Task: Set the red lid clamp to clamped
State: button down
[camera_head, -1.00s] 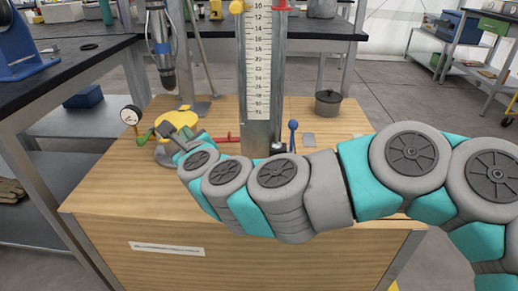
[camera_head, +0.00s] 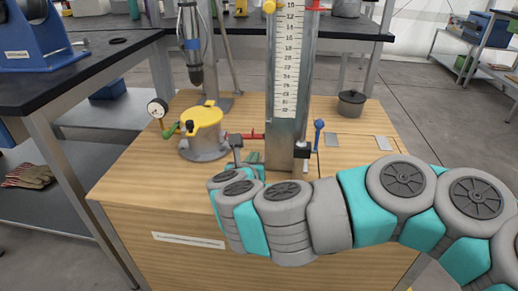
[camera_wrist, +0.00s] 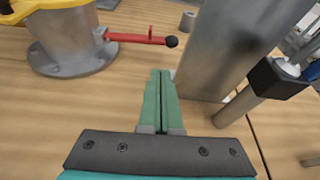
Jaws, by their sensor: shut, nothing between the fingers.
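The red lid clamp (camera_head: 246,135) is a thin red lever on the right side of a grey pot (camera_head: 207,146) with a yellow lid (camera_head: 205,115). In the wrist view the lever (camera_wrist: 136,38) sticks out sideways, roughly level, from the pot's wall and ends in a black knob (camera_wrist: 171,41). My gripper (camera_wrist: 160,76) has its green fingers together with nothing between them. It points toward the lever from the near side, with a visible gap to the knob. In the head view my gripper (camera_head: 253,157) is in front of the lever, right of the pot.
A tall metal column with a scale (camera_head: 286,90) stands close to the right of the lever. A black clamp block (camera_wrist: 280,77) sits to the right of my fingers. A gauge (camera_head: 157,107) and green handle (camera_head: 171,131) are left of the pot. The wooden top (camera_head: 140,178) is clear at front left.

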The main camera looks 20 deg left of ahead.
aim_at(248, 135)
jog(key=p+x, duration=0.1)
jog(key=x, duration=0.8)
jog(key=shift+w+f, duration=0.1)
jog(key=shift+w, duration=0.3)
jog(key=shift+a, duration=0.1)
jog(key=shift+r+n+h, duration=0.25)
jog(key=shift+n+h, duration=0.05)
jog(key=shift+n, duration=0.2)
